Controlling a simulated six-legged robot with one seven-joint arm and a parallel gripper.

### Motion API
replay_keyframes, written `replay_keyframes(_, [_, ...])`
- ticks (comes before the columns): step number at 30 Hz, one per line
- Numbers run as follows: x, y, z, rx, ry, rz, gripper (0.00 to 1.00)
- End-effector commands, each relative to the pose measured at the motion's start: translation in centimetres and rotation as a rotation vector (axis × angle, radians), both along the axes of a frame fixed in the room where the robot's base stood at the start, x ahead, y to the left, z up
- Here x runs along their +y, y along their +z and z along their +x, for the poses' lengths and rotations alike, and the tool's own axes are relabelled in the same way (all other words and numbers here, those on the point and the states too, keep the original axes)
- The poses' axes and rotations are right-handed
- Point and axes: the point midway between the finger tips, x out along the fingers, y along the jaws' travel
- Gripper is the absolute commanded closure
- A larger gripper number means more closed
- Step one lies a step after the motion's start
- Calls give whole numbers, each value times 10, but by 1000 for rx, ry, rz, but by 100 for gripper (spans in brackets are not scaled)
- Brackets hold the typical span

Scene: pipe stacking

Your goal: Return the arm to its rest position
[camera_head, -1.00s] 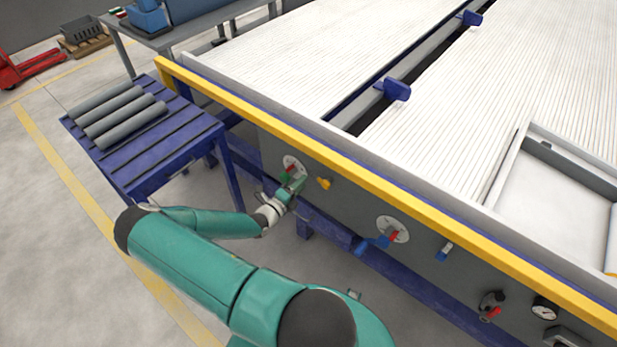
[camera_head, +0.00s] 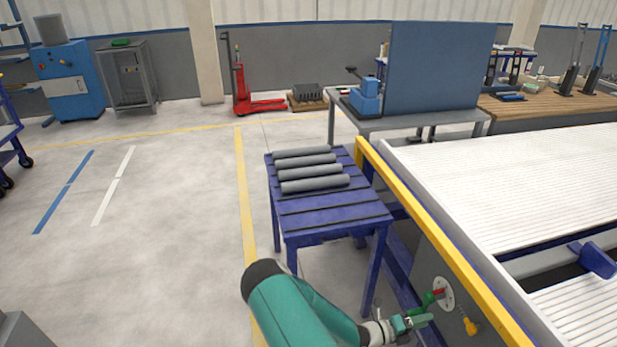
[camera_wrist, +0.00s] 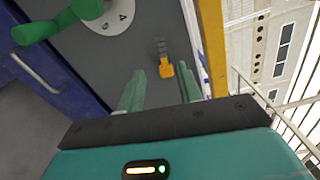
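My gripper (camera_head: 418,321) is at the end of my teal arm, low at the bottom of the head view, beside the front panel of the large machine. In the wrist view its two green fingers (camera_wrist: 160,75) stand apart with nothing held between them. A yellow knob (camera_wrist: 167,70) on the grey panel shows beyond and between the fingers. A green handle (camera_wrist: 65,20) in front of a white round dial (camera_wrist: 113,17) is at the upper left of the wrist view. The arm is stretched out toward the panel.
A blue slatted table (camera_head: 335,212) holds several grey pipes (camera_head: 310,173) side by side. The machine's yellow rail (camera_head: 440,240) runs above the panel, close to my gripper. A grey bench (camera_head: 420,119) stands behind. The floor left of the table is open.

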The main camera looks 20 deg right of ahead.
Motion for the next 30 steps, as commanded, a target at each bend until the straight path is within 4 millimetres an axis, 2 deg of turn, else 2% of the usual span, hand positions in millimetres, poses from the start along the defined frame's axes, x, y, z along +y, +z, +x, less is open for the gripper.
replay_keyframes(5, [3,3,2,-28,-12,6,65])
replay_keyframes(8, [11,13,6,-118,-51,19,65])
replay_keyframes(20, [79,84,28,-771,-375,116,65])
replay_keyframes(30, [145,155,41,-1281,-693,194,65])
